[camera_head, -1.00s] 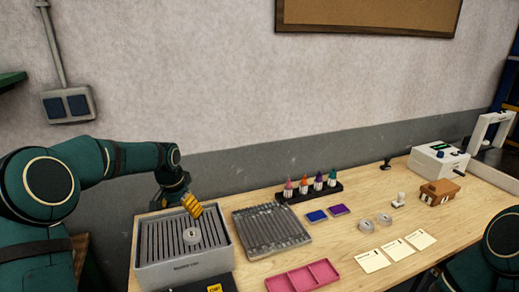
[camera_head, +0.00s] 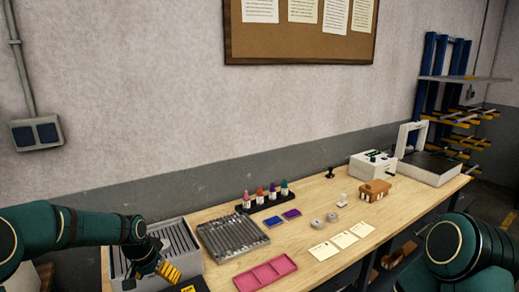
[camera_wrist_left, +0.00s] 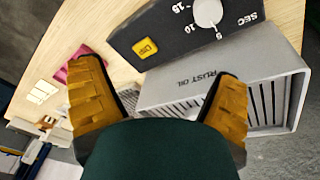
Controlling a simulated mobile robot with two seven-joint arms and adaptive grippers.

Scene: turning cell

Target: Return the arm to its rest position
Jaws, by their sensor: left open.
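My left arm comes in from the left in the head view, and its yellow-fingered left gripper (camera_head: 168,271) is above the front of the grey slotted rust oil box (camera_head: 194,259). In the left wrist view the two yellow fingers (camera_wrist_left: 160,110) are spread wide with nothing between them. The rust oil box (camera_wrist_left: 220,85) and a dark timer unit (camera_wrist_left: 180,30) with a dial and a yellow button lie beyond the fingers. My right arm shows at the lower right of the head view; its gripper is out of frame.

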